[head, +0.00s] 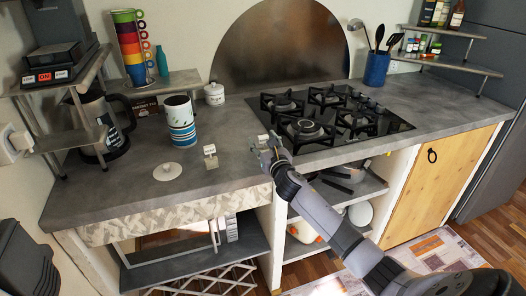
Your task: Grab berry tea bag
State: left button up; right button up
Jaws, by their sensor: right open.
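Two small pale tags that look like tea bags are on the grey counter. One tea bag (210,156) stands near the middle, between a white lid and my right gripper. The other tea bag (262,139) is at the fingertips of my right gripper (268,148), partly hidden by them. I cannot read which one is berry. My right gripper is open, low over the counter near its front edge; whether it touches the tea bag I cannot tell. My left gripper is not in view.
A blue-striped canister (181,124) stands open, its white lid (167,171) lying in front. A black gas hob (335,118) is right of my gripper. A coffee pot (103,125), cup stack (131,48) and white sugar pot (214,93) stand left and behind. The front left counter is clear.

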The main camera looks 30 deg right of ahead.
jog(key=c, duration=1)
jog(key=shift+r, duration=0.1)
